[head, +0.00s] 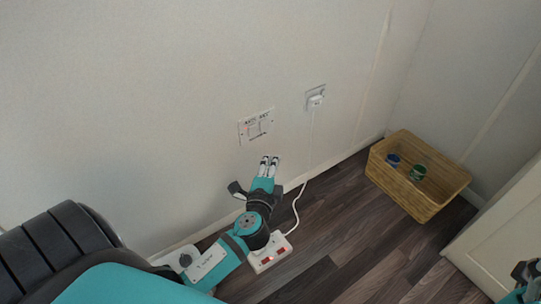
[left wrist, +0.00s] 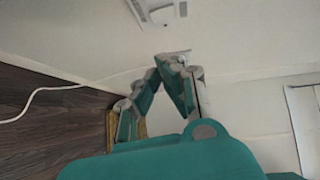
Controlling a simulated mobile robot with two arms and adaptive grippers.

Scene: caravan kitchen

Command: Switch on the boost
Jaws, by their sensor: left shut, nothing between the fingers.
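A white switch panel (head: 256,127) with small dark lettering and reddish marks is fixed to the wall; its lettering is too small to read. It also shows, cut off, at the top of the left wrist view (left wrist: 158,12). My left gripper (head: 270,161) is shut and empty, its fingertips close together just below the panel in the head view. I cannot tell whether they touch the wall. Its fingers also show in the left wrist view (left wrist: 172,62). Part of my right arm's end (head: 525,273) shows at the lower right edge; its fingers are unclear.
A wall socket (head: 316,92) with a white plug is to the right of the panel. Its cable runs down to a white power strip (head: 283,247) with red switches on the floor. A wicker basket (head: 412,200) holding small containers stands at right, near a white door (head: 500,235).

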